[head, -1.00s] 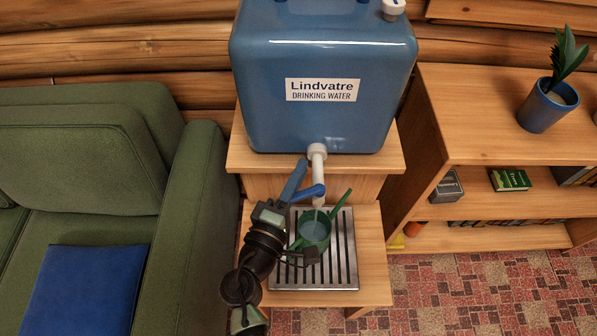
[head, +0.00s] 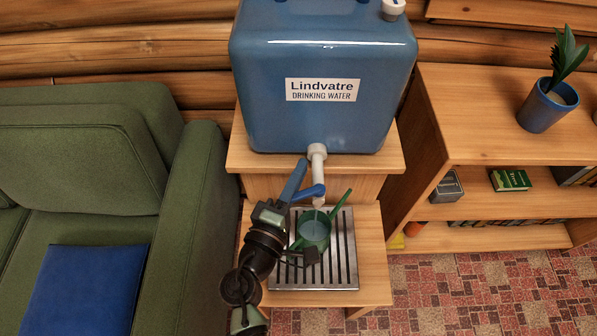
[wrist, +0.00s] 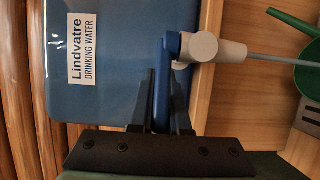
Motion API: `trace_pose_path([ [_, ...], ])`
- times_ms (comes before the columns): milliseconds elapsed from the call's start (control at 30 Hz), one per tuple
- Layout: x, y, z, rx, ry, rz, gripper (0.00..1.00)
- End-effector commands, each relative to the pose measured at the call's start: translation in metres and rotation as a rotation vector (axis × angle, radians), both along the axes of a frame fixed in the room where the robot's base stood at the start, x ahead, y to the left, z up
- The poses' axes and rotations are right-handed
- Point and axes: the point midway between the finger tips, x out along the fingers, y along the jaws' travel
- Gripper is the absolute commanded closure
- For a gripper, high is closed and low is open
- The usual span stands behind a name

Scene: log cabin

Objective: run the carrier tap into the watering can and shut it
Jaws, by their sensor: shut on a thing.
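The blue water carrier (head: 322,120) stands on a wooden stand with its white tap (head: 318,170) pointing down at the front. The tap's blue lever (wrist: 163,100) sticks out to the side, between the two fingers of my gripper (wrist: 165,88), which is shut on it. In the head view my gripper (head: 298,180) is just left of the tap. A thin pale stream runs from the spout into the green watering can (head: 315,240), where a pale water surface shows. Part of the can also shows in the wrist view (wrist: 308,75); my gripper hides some of its left side in the head view.
The can stands on a slatted metal drip tray (head: 345,275) on a low wooden step (head: 372,270). A green sofa (head: 185,230) is close on the left. A bookshelf (head: 480,140) with a potted plant (head: 547,105) is on the right. Patterned floor is open at the lower right.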

Motion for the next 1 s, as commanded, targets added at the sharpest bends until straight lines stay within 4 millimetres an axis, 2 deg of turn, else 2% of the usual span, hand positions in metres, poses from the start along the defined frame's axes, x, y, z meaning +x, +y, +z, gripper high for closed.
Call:
trace_pose_path([
  [300,-0.001,0.000,-0.001,0.000,0.001,0.012,1.00],
  [700,-0.010,0.004,-0.003,0.000,0.002,0.240,1.00],
  [1000,-0.013,0.007,0.000,-0.001,0.000,0.299,1.00],
])
